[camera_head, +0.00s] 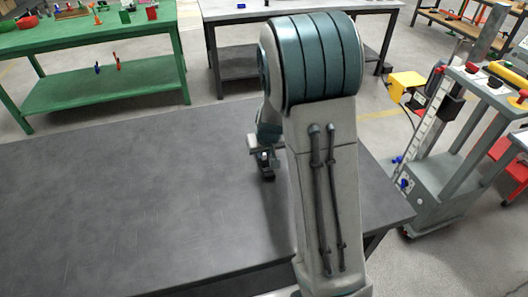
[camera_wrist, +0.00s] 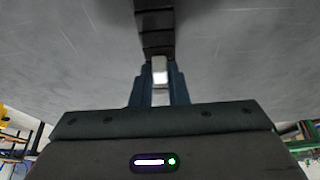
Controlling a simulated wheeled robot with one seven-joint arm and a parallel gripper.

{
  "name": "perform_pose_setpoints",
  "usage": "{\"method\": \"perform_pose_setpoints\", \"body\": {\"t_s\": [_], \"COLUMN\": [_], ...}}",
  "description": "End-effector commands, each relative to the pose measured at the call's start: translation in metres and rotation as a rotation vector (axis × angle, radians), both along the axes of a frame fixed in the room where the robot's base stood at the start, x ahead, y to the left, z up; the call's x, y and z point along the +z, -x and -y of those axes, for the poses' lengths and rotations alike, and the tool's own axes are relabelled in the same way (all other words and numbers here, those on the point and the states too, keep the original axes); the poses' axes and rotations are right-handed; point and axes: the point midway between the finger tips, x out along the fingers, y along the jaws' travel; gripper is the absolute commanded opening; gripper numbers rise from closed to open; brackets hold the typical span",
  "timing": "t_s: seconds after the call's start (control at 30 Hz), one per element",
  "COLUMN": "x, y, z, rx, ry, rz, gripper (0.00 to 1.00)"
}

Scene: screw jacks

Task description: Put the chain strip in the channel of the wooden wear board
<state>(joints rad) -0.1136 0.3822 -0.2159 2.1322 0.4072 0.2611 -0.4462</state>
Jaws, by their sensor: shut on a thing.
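My gripper (camera_wrist: 160,88) is shut on a dark, segmented strip, which I take to be the chain strip (camera_wrist: 155,25). The strip runs away from the fingertips to the top edge of the wrist view. A small bright patch shows between the fingers. In the head view my gripper (camera_head: 265,162) is small and partly covered by my arm, over the dark table. The strip is hard to make out there. The wooden wear board does not show in either view; my arm hides part of the table.
The dark grey table (camera_head: 120,205) is bare to the left of my arm. A green bench (camera_head: 95,37) with small parts and a grey bench (camera_head: 240,14) stand behind. A grey cart (camera_head: 445,185) stands close to the table's right end.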

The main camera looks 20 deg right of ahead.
Motion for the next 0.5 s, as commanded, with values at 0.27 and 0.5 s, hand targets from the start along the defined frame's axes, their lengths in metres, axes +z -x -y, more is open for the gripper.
{"method": "perform_pose_setpoints", "body": {"t_s": [0.27, 0.5], "x": [-0.0022, -0.0021], "y": [0.0000, 0.0000], "z": [-0.0001, -0.0001], "rx": [0.000, 0.000], "ry": [0.000, 0.000], "rz": [0.000, 0.000], "gripper": [0.34, 0.36]}}
